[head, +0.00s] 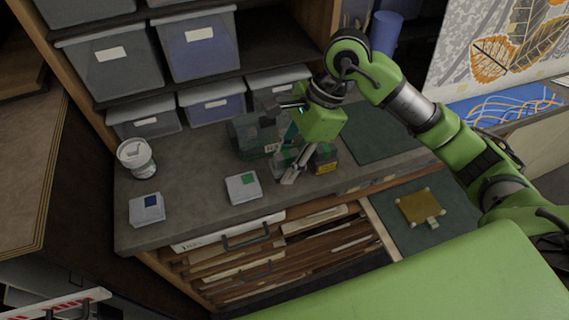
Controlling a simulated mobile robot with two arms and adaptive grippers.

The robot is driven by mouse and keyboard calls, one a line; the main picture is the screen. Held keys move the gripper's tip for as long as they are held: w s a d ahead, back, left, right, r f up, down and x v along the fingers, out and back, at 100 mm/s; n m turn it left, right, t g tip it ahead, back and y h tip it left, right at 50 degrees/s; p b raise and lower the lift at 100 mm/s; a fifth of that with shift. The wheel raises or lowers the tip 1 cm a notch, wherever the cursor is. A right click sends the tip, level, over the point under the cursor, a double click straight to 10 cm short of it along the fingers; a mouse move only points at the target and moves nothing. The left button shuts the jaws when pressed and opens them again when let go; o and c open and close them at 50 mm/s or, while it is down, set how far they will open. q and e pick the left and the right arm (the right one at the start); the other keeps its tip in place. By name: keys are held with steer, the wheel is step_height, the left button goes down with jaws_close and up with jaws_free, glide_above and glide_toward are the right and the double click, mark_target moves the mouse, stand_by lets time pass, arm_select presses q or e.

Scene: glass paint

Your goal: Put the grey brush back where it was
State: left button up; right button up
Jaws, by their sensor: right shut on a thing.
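My right gripper (291,172) reaches down over the grey worktop, its fingertips low between a pale box with a green label and a dark block with a yellow label. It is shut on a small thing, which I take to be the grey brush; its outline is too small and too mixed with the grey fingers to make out. I cannot tell whether it touches the worktop. A white tub (135,157) stands at the worktop's left end; its contents are unclear. My left gripper is not in view.
The green-labelled box (243,187) and a blue-labelled box (147,208) sit near the front edge. A dark green device (250,138) stands behind the gripper; the yellow-labelled block (326,165) is close right. Lidded bins (212,104) line the back. Drawers are below.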

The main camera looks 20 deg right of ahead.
mark_target(284, 169)
steer(key=shift+w+f, duration=0.4)
steer(key=shift+f, duration=0.05)
steer(key=f, duration=0.1)
steer(key=f+p, duration=0.1)
steer(key=p, duration=0.1)
steer(key=shift+w+f, duration=0.25)
steer(key=shift+f, duration=0.15)
steer(key=shift+f+p, duration=0.35)
steer(key=shift+f, duration=0.1)
steer(key=shift+f+b, duration=0.2)
steer(key=shift+b, duration=0.2)
steer(key=o, duration=1.1)
steer(key=shift+r, duration=0.1)
